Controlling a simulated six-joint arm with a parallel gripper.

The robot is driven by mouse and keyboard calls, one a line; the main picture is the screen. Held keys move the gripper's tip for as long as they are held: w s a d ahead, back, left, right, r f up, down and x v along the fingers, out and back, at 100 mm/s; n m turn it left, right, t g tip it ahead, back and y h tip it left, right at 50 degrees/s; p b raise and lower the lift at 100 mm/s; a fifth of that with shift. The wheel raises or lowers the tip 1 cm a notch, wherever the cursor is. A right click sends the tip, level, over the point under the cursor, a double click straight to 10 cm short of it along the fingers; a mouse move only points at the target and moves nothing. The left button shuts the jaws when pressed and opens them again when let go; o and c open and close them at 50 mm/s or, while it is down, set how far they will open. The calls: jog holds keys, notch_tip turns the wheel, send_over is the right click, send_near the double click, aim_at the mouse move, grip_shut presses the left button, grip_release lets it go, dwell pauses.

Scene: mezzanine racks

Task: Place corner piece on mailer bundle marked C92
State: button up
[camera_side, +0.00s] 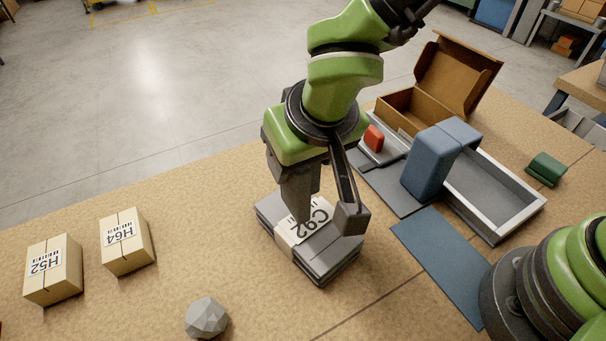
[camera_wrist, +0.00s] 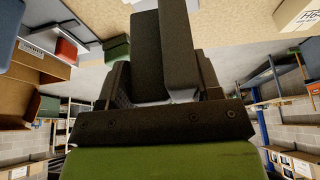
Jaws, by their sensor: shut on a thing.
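The mailer bundle marked C92 (camera_side: 333,262) is a flat grey stack with a pale label band, lying on the table in the middle of the side view. My gripper (camera_side: 327,218) points down right over it, its dark fingers covering part of the label. In the side view I cannot tell whether the fingertips touch the bundle. In the wrist view my gripper (camera_wrist: 163,60) shows two dark fingers close together. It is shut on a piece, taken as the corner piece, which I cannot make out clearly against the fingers.
Cartons H52 (camera_side: 52,270) and H64 (camera_side: 126,242) and a grey faceted lump (camera_side: 206,317) are on the left. On the right are a blue block (camera_side: 438,160), a grey tray (camera_side: 520,215), an open carton (camera_side: 425,105), a red piece (camera_side: 374,138), a green piece (camera_side: 545,169) and a blue mat (camera_side: 440,262).

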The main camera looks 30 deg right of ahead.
jog(key=shift+f, duration=1.7)
jog(key=o, duration=0.9)
jog(key=shift+f, duration=0.15)
jog(key=v, duration=1.2)
jog(key=shift+r, duration=0.25)
